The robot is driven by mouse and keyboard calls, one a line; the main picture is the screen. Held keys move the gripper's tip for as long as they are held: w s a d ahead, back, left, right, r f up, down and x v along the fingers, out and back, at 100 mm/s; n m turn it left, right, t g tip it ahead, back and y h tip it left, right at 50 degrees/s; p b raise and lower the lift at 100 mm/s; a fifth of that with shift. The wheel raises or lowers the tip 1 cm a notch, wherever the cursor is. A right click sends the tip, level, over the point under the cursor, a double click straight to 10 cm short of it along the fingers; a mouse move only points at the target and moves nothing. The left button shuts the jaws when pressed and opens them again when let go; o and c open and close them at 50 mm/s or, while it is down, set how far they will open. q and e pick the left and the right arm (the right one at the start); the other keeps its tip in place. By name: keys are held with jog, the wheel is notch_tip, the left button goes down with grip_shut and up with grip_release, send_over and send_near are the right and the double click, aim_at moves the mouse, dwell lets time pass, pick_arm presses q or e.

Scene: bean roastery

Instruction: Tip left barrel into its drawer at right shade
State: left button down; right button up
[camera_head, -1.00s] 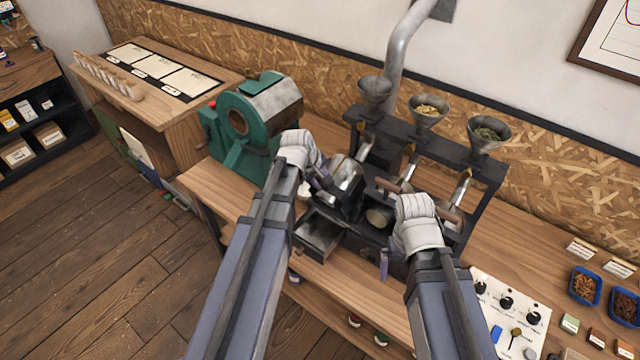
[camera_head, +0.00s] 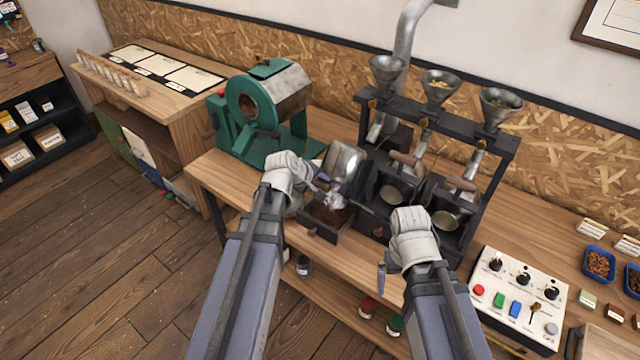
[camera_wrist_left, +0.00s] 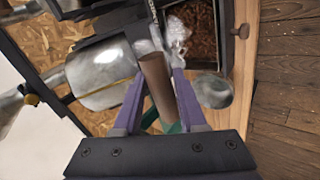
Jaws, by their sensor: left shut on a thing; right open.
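The left barrel (camera_head: 346,160), a shiny metal drum, is tipped toward the open drawer (camera_head: 321,231) below it. Brown beans (camera_head: 331,213) lie in the drawer, with a whitish wisp above them. My left gripper (camera_head: 322,184) is shut on the barrel's wooden handle (camera_wrist_left: 158,82). In the left wrist view the barrel (camera_wrist_left: 95,76) is left of the fingers and the beans (camera_wrist_left: 194,38) are beyond them. My right gripper (camera_head: 383,272) is open and empty, in front of the roaster. The barrel's mouth is mostly hidden in the head view.
Two other barrels, the middle (camera_head: 391,194) and the right (camera_head: 446,220), sit in the black roaster frame. Funnels (camera_head: 440,84) stand above. A green machine (camera_head: 262,112) is at left. A button panel (camera_head: 517,300) and blue bowls (camera_head: 599,262) are at right.

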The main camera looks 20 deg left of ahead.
pick_arm(q)
jog(key=shift+s+f, duration=0.2)
jog(key=c, duration=0.6)
grip_release()
jog(key=shift+w, duration=0.1)
jog(key=shift+r, duration=0.1)
jog(key=shift+s+a+r+p, duration=0.1)
jog(key=shift+s+r+p, duration=0.1)
jog(key=shift+r+p, duration=0.15)
jog(key=p+v, duration=0.5)
jog(key=v, duration=0.2)
dwell(1.5)
